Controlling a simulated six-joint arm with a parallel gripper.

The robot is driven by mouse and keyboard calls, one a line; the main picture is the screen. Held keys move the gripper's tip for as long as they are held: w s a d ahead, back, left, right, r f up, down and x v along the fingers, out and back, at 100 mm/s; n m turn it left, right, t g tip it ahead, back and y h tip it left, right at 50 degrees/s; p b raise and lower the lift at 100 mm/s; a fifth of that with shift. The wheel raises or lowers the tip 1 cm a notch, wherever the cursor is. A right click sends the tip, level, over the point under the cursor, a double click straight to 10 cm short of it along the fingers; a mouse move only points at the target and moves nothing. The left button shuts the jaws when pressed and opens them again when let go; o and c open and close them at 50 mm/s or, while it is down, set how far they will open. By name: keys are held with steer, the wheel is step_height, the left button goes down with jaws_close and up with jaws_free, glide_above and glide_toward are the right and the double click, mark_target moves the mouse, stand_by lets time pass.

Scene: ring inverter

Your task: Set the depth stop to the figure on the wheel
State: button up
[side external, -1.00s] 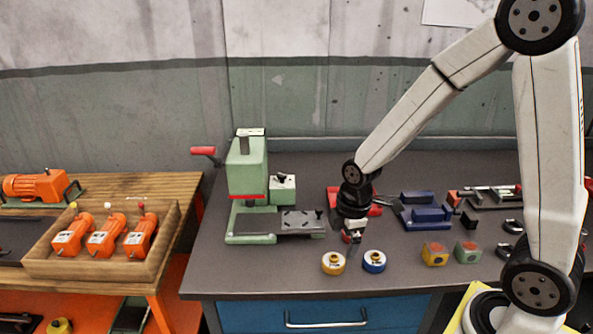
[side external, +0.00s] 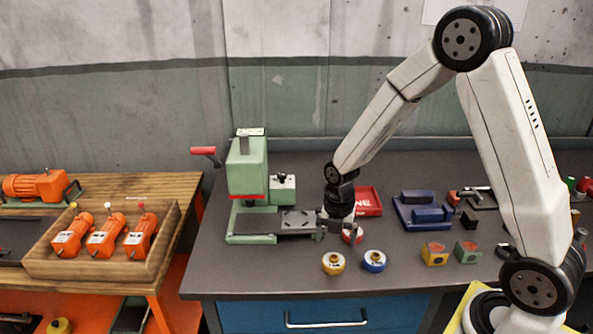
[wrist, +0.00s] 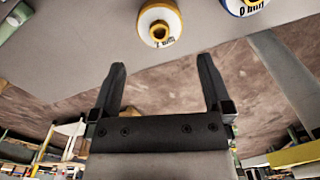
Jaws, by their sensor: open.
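The green press (side external: 248,180) stands left of centre on the bench, with a red-handled lever. A small green box with a black knob (side external: 283,189) sits at its right side; I cannot tell if this is the depth stop. A yellow-rimmed wheel (side external: 333,263) and a blue-rimmed wheel (side external: 374,261) lie in front; they also show in the wrist view (wrist: 160,22) (wrist: 242,5), their printing unreadable. A red and white wheel (side external: 352,237) is partly hidden by my gripper (side external: 334,226). My gripper is open and empty, its two fingers apart in the wrist view (wrist: 163,78).
A red tray (side external: 369,201) lies behind my gripper. A blue fixture (side external: 424,212) and yellow and green blocks (side external: 434,254) (side external: 467,252) are to the right. A wooden tray (side external: 100,265) of orange motors is on the left table. The bench front left is clear.

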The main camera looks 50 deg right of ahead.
mark_target(334, 257)
steer(key=shift+f, duration=0.1)
steer(key=shift+f, duration=1.25)
steer(key=shift+f, duration=0.15)
steer(key=shift+f, duration=2.45)
jaws_close()
